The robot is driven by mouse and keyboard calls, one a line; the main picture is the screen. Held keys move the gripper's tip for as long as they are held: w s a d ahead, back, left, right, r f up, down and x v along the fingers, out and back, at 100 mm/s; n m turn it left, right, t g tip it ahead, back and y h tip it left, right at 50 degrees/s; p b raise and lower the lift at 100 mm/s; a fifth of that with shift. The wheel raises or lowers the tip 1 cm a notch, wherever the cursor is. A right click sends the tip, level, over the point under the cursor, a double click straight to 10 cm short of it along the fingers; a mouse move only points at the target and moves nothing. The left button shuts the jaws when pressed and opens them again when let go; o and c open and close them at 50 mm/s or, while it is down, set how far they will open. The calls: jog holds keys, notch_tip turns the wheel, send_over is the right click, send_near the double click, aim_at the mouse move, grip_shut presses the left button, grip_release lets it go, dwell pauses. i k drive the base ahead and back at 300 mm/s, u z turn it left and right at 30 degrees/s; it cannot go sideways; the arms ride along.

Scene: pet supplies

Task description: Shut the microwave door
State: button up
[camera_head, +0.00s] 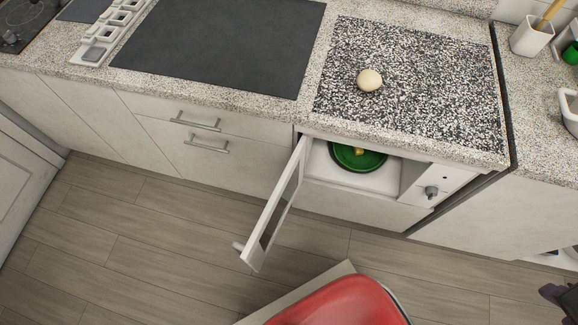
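The microwave (408,178) is built in under the counter, with its white door (272,212) swung open toward the left and out over the floor. The door's handle (238,246) is at its near end. A green bowl (358,158) with something yellow in it sits inside the open cavity. A knob (431,191) is on the panel at the right. A dark part at the lower right edge may be my gripper (562,298); it is cut off by the frame, and its fingers cannot be made out. It is apart from the door.
A red rounded object (340,302) stands at the bottom, close below the door. The counter holds a speckled board (430,85) with a pale round item (369,80). Drawers (190,135) are left of the door. The wood floor (140,240) at left is clear.

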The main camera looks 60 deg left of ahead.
aim_at(254, 254)
jog(key=z, duration=0.35)
jog(key=k, duration=1.85)
jog(key=u, duration=1.35)
jog(key=i, duration=0.65)
